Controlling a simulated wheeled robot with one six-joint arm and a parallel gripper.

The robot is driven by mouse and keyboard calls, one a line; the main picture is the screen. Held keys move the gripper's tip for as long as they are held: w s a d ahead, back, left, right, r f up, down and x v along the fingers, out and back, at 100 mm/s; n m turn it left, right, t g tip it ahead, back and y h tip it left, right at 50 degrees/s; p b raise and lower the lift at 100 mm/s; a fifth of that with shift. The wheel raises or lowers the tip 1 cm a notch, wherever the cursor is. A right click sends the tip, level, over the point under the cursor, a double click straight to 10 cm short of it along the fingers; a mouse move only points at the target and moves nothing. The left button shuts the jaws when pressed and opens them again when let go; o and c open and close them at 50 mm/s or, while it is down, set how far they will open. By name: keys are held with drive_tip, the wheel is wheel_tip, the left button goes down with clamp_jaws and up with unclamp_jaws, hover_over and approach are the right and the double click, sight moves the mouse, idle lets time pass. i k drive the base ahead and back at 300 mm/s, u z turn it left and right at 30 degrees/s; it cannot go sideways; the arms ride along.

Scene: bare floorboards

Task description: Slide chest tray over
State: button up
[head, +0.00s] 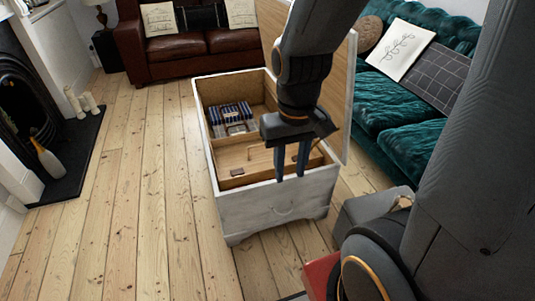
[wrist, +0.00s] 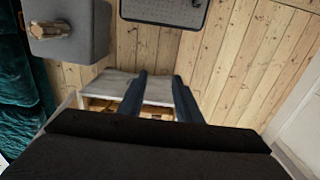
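The white wooden chest (head: 270,205) stands open on the floorboards, its lid (head: 350,100) raised along the right side. A shallow light-wood tray (head: 238,160) sits inside at the near end, with small dark pieces on it. My gripper (head: 291,176) points down over the near right part of the tray, close to the chest's near wall. Its two fingers are apart with nothing seen between them. I cannot tell whether they touch the tray. In the wrist view the fingers (wrist: 160,98) reach across the chest's pale end wall (wrist: 115,88); the tray is mostly hidden there.
Blue-patterned items (head: 231,113) lie in the chest's far part. A green sofa (head: 400,110) stands right, close beyond the lid. A brown leather sofa (head: 185,55) is at the back. A fireplace (head: 25,95) with a bottle (head: 48,158) is left. Floor left of the chest is clear.

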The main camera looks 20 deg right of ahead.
sight(264, 150)
drive_tip(key=u, duration=1.95)
drive_tip(key=i, duration=1.9)
drive_tip(key=z, duration=3.45)
drive_tip(key=i, duration=0.5)
